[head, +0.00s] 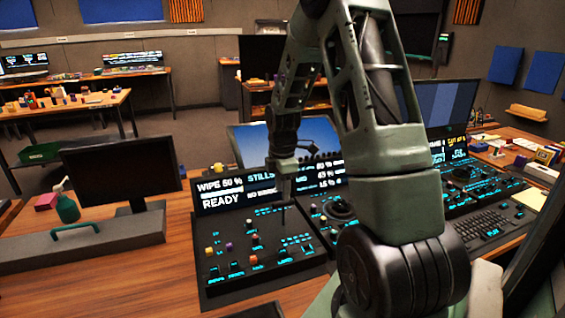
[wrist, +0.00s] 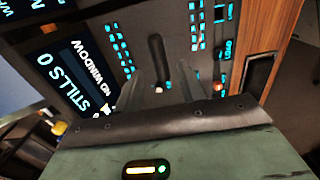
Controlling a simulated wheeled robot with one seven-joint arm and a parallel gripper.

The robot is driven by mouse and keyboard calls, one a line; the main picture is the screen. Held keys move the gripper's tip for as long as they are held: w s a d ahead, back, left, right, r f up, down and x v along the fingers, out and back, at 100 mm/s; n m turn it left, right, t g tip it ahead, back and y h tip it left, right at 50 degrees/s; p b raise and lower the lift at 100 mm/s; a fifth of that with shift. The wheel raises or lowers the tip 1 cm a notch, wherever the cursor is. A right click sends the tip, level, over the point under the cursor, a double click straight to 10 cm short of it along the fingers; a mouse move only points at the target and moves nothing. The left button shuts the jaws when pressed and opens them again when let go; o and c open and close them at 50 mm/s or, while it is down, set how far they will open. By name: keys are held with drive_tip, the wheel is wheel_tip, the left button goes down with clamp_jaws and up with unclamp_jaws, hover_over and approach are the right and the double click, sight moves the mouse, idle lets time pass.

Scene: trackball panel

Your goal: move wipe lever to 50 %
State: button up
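The control panel (head: 225,283) stands on the wooden desk. Its display (head: 236,191) reads "WIPE 50 %" and "READY". My gripper (head: 284,212) is low over the right part of this panel, pointing down. In the wrist view, my gripper (wrist: 158,88) has its two fingers apart. A dark slot (wrist: 156,48) lies on the panel beyond them, and a small pale-tipped knob (wrist: 158,89) shows between the fingers, apparently not touched. I cannot tell for sure that this knob is the wipe lever. In the head view my gripper and arm hide that area.
Several coloured knobs (head: 253,237) stand on the panel left of my gripper. A trackball panel (head: 341,211) and a keyboard (head: 484,228) are to the right.

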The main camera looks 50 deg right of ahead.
wheel_tip(320, 180, up, 9)
idle(0.3)
idle(0.5)
drive_tip(key=a+r+m, duration=0.1)
drive_tip(key=a, duration=2.3)
drive_tip(key=s+a+m, duration=0.3)
drive_tip(key=s+a, duration=1.4)
drive_tip(key=s, duration=0.2)
drive_tip(key=shift+s+a+f+y, duration=0.15)
drive_tip(key=shift+a+f+y, duration=0.15)
drive_tip(key=shift+a, duration=0.1)
